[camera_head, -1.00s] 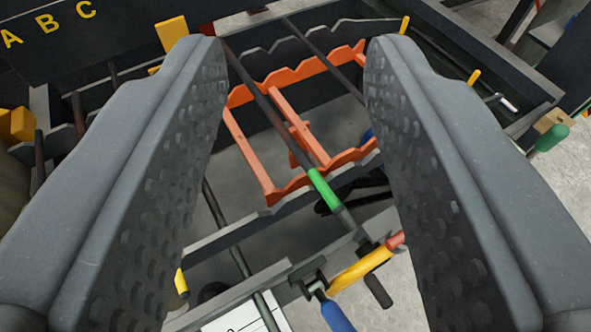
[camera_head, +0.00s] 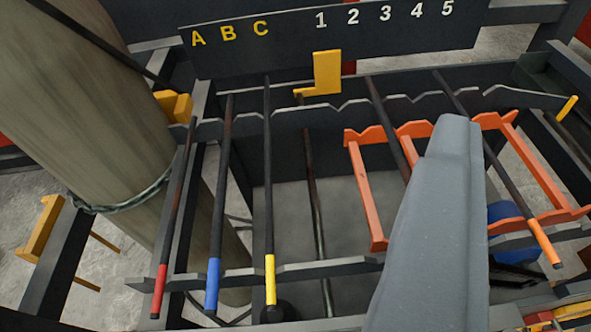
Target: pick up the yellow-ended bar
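The yellow-ended bar (camera_head: 269,200) is a dark, straight bar running from the back rail to the front rail, left of the middle. Its yellow end (camera_head: 270,279) sticks out past the front rail, and its far end rests at the notched back rail. My gripper (camera_head: 455,135) shows as one grey finger shape right of the middle, well to the right of this bar and apart from it. The second finger cannot be made out. The finger hides part of the orange rack and the near end of another bar.
A blue-ended bar (camera_head: 220,205) and a red-ended bar (camera_head: 174,225) lie to its left. A plain rod (camera_head: 315,205) runs at its right. An orange-ended bar (camera_head: 543,243) lies farther right. A thick round post (camera_head: 95,110) stands at the left. A lettered board (camera_head: 330,35) is at the back.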

